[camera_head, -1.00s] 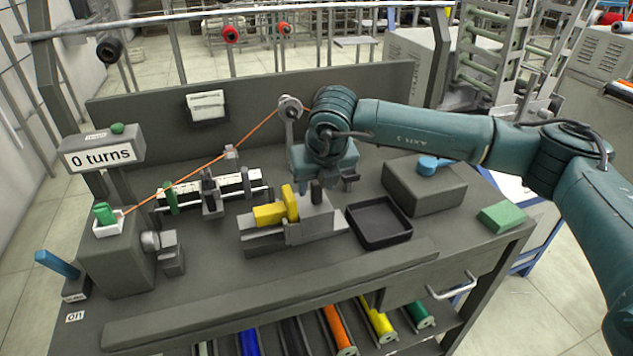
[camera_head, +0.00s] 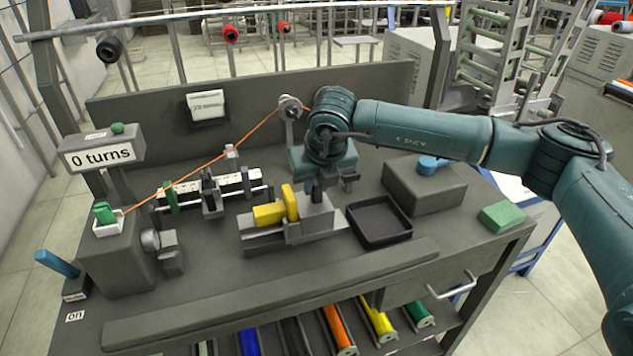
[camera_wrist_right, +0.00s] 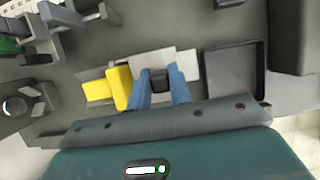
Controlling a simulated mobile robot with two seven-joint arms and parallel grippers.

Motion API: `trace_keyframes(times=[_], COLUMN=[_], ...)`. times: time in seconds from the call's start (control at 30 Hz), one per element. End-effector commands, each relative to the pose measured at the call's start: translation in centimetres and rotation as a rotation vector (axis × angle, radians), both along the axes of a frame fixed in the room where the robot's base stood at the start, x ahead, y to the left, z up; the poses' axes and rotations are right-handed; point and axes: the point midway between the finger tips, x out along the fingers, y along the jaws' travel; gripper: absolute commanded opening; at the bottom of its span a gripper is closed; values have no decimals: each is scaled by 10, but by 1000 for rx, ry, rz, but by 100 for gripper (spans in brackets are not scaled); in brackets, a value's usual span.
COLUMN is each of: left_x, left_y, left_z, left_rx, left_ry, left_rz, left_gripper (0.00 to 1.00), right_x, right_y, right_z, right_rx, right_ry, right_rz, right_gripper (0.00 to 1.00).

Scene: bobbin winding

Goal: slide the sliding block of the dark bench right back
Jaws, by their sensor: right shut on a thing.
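The sliding block (camera_head: 318,218) is a light grey block on a low rail base (camera_head: 265,246) on the dark bench (camera_head: 225,285). A short dark knob stands on top of it; in the right wrist view the knob (camera_wrist_right: 160,80) sits between my blue fingers. Yellow pieces (camera_head: 268,214) are just left of the block. My right gripper (camera_head: 317,190) points down over the block and is shut on the knob; it also shows in the right wrist view (camera_wrist_right: 162,90). In the head view the gripper mostly hides the knob. My left gripper is not in view.
A black open tray (camera_head: 380,240) lies right of the block, with a grey box (camera_head: 425,186) behind it. A long raised bar (camera_head: 270,292) edges the bench front.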

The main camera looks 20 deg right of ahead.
Motion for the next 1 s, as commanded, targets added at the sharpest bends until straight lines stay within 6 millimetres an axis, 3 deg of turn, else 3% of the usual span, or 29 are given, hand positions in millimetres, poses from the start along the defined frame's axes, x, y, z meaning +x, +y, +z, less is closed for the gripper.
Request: trace_keyframes(times=[0.17, 0.4, 0.67, 0.7, 0.93, 1.0], left_x=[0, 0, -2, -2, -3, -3], left_y=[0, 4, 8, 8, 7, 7], left_z=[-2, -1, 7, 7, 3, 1], left_rx=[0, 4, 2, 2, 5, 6], left_ry=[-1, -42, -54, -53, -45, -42], left_rz=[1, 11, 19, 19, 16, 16], left_gripper=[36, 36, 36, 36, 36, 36], right_x=[0, 1, 1, 2, 1, 1], right_y=[-3, -34, -36, -36, -35, -35], right_z=[-1, -2, 0, 0, 0, 0], right_rx=[0, -1, -5, -5, -3, -2], right_ry=[0, 1, 1, 1, 0, 0], right_rz=[-2, -4, -3, -4, -3, -2], right_gripper=[0, 0, 0, 23, 42, 42])
